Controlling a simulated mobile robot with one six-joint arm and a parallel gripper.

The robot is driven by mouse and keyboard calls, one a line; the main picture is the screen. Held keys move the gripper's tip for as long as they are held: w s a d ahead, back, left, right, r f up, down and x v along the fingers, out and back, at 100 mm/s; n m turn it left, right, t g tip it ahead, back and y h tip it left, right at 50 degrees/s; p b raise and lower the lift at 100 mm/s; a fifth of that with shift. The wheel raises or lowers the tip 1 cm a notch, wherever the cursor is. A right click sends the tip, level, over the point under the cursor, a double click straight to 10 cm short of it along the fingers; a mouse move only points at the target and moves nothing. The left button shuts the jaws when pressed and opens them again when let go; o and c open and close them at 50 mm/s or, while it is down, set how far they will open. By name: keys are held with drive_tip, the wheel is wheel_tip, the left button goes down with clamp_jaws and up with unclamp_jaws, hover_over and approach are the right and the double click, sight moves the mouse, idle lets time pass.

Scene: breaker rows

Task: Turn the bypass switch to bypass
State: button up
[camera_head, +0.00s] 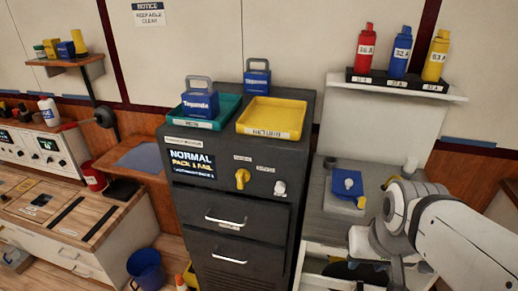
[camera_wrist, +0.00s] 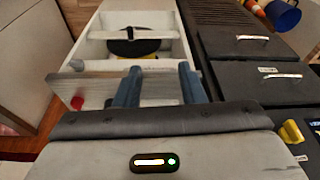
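The dark cabinet (camera_head: 250,155) in the head view has a yellow rotary knob (camera_head: 243,179) and a white knob (camera_head: 280,187) on its upper front. Their small labels are unreadable, so I cannot tell for certain which is the bypass switch. The display (camera_head: 192,162) left of them reads NORMAL. In the wrist view, part of the yellow knob (camera_wrist: 291,131) shows at the right edge. My gripper (camera_wrist: 157,76) has its two fingers apart with nothing between them. It is right of the cabinet front, over the open drawer, clear of both knobs.
An open white drawer (camera_wrist: 97,48) holds a round black and yellow thing (camera_wrist: 133,43). Cabinet drawer handles (camera_head: 230,219) stick out below the knobs. A green tray (camera_head: 226,106) and a yellow tray (camera_head: 289,117) sit on top. A blue bucket (camera_head: 146,267) stands on the floor at left.

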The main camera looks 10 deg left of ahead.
drive_tip(key=w+a+t+y+b, duration=0.1)
drive_tip(key=w+a+t, duration=0.2)
drive_tip(key=a, duration=0.6)
drive_tip(key=w+a+r+t+y+b, duration=0.1)
drive_tip(key=w+a+t, duration=0.3)
drive_tip(key=w+a, duration=0.4)
drive_tip(key=w+a+r+n+t+y+b, duration=0.1)
drive_tip(key=w+a+t+b, duration=0.2)
drive_tip(key=a, duration=0.7)
drive_tip(key=shift+w+a+r+t+y, duration=0.15)
drive_tip(key=shift+w+t, duration=0.2)
drive_tip(key=shift+w, duration=0.35)
drive_tip(key=shift+w+t+y, duration=0.15)
drive_tip(key=shift+w+t, duration=0.2)
drive_tip(key=shift+w, duration=0.35)
drive_tip(key=m+t+h+b, duration=0.2)
drive_tip(key=t+h, duration=0.2)
drive_tip(key=h, duration=0.1)
approach(239, 176)
drive_tip(key=w, duration=0.9)
drive_tip(key=shift+w+d+r, duration=0.2)
drive_tip(key=shift+d, duration=0.1)
clamp_jaws()
